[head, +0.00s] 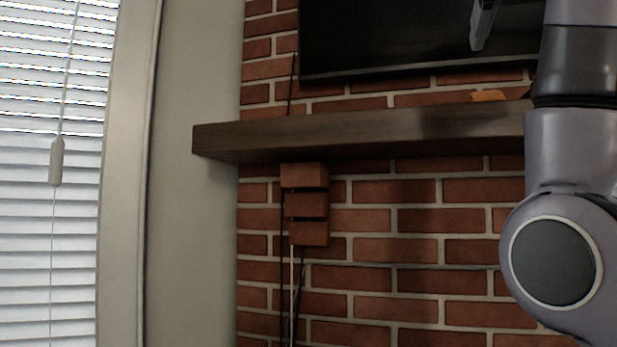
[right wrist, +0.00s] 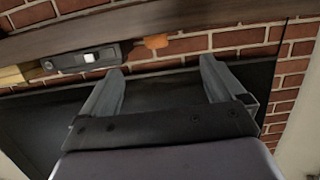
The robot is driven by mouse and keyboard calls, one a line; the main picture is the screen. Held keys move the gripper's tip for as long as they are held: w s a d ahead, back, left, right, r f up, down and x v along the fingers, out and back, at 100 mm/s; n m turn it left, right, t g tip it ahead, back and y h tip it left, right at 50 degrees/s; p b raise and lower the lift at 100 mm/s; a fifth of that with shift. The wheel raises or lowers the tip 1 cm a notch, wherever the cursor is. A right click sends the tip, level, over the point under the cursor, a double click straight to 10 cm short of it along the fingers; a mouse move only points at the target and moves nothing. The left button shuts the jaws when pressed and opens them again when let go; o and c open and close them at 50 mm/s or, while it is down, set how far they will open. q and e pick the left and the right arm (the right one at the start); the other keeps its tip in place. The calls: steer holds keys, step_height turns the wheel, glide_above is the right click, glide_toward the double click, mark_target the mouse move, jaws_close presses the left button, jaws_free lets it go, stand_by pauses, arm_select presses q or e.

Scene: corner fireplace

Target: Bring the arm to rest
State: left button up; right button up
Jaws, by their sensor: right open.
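My right arm (head: 572,150) is raised along the right edge of the head view, in front of the brick wall. Part of my right gripper (head: 484,22) hangs at the top of that view, in front of the dark screen. In the right wrist view my right gripper (right wrist: 163,70) shows two grey fingers spread wide apart, with nothing between them. My left gripper is not in view.
A dark wooden mantel (head: 350,133) juts from the brick wall under the black screen (head: 390,35). A small orange object (head: 488,96) lies on it. The right wrist view also shows a dark device (right wrist: 85,59). A window with blinds (head: 50,230) is at left.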

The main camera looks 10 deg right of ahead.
steer(key=w+f+n+g+y, duration=0.1)
steer(key=w+f+n+g, duration=0.1)
steer(key=w+f, duration=1.65)
step_height(320, 180, down, 26)
steer(key=w+n+g+y, duration=0.2)
steer(key=s+a+f+n+g+y, duration=0.15)
steer(key=s+f, duration=0.45)
steer(key=f, duration=0.6)
steer(key=s+a+f+g, duration=0.15)
steer(key=s+f, duration=0.35)
steer(key=f, duration=0.7)
steer(key=s+a+f+n+g+y, duration=0.15)
steer(key=s+f, duration=0.25)
steer(key=s, duration=0.4)
steer(key=s+a+f+y, duration=0.1)
steer(key=s+a+f, duration=0.25)
steer(key=s, duration=0.45)
steer(key=s+a+f+g+y, duration=0.1)
steer(key=s+f, duration=0.4)
steer(key=s, duration=0.3)
steer(key=w+a+f+t+y, duration=0.1)
steer(key=w+a+f+t, duration=0.2)
steer(key=w+f+t, duration=0.3)
steer(key=shift+w+f+n+y, duration=0.35)
steer(key=shift+w+f, duration=0.2)
steer(key=shift+f, duration=0.55)
steer(key=shift+a+t, duration=0.1)
steer(key=shift+t, duration=0.15)
